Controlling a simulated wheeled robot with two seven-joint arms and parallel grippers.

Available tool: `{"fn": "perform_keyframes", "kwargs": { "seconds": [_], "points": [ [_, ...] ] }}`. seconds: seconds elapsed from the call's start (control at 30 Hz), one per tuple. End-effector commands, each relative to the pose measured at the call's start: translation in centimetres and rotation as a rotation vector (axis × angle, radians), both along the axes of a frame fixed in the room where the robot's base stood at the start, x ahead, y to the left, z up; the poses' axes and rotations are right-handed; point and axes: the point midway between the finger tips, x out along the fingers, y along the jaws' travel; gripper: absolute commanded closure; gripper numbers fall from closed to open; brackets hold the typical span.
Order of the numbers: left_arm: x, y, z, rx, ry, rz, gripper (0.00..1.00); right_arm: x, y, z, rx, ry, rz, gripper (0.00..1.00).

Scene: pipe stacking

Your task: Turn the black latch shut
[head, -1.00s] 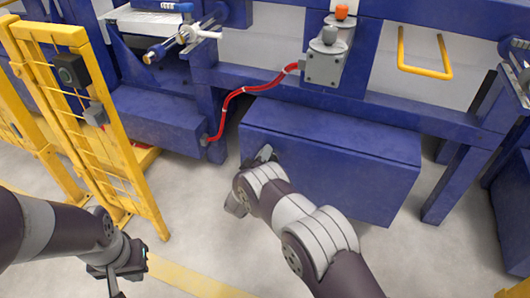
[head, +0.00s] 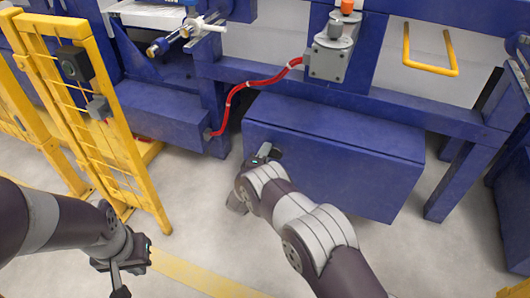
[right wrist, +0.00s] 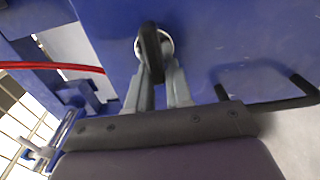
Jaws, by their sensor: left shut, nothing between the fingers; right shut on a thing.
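In the right wrist view the black latch (right wrist: 150,42) sits on a round silver mount on a blue face. The two grey fingers of my right gripper (right wrist: 161,80) are shut on its lower end. The latch stands nearly upright in that picture, tilted slightly. In the head view my right gripper (head: 263,154) is at the left end of the blue box's front (head: 335,165), and the latch is hidden by the gripper and arm. My left gripper (head: 121,286) is shut and empty over the floor at the lower left, far from the latch.
A yellow fence gate (head: 140,185) stands at the left, close to my left arm. A red cable (head: 237,92) runs above the box to a grey unit (head: 327,62). A yellow handle (head: 430,70) is at the upper right. Floor is free right of my left gripper.

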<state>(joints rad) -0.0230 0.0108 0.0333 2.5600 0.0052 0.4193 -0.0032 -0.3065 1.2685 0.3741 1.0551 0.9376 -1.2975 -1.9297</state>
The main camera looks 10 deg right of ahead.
Motion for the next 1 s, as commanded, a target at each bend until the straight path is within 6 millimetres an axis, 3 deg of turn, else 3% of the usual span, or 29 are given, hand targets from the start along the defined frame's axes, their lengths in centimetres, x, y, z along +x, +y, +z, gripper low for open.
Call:
{"fn": "perform_keyframes", "kwargs": {
  "seconds": [0.03, 0.47, 0.5, 0.53, 1.0],
  "points": [
    [0.0, 0.0, -0.03, 0.0, 0.0, 0.0, 1.0, -0.54, -0.95, -0.74, -0.007, 0.017, -0.024, 1.0],
    [0.0, 0.0, -0.02, 0.0, 0.0, 0.0, 1.0, -0.55, -0.96, -0.68, -0.013, 0.019, -0.025, 1.0],
    [0.0, 0.0, -0.02, 0.0, 0.0, 0.0, 1.0, -0.54, -0.97, -0.67, -0.013, 0.019, -0.025, 0.71],
    [0.0, 0.0, -0.02, 0.0, 0.0, 0.0, 1.0, -0.53, -0.95, -0.66, -0.013, 0.019, -0.024, 0.61],
    [0.0, 0.0, -0.01, 0.0, 0.0, 0.0, 1.0, -0.23, -0.48, -0.29, -0.008, 0.011, -0.014, 0.6]
  ]
}}
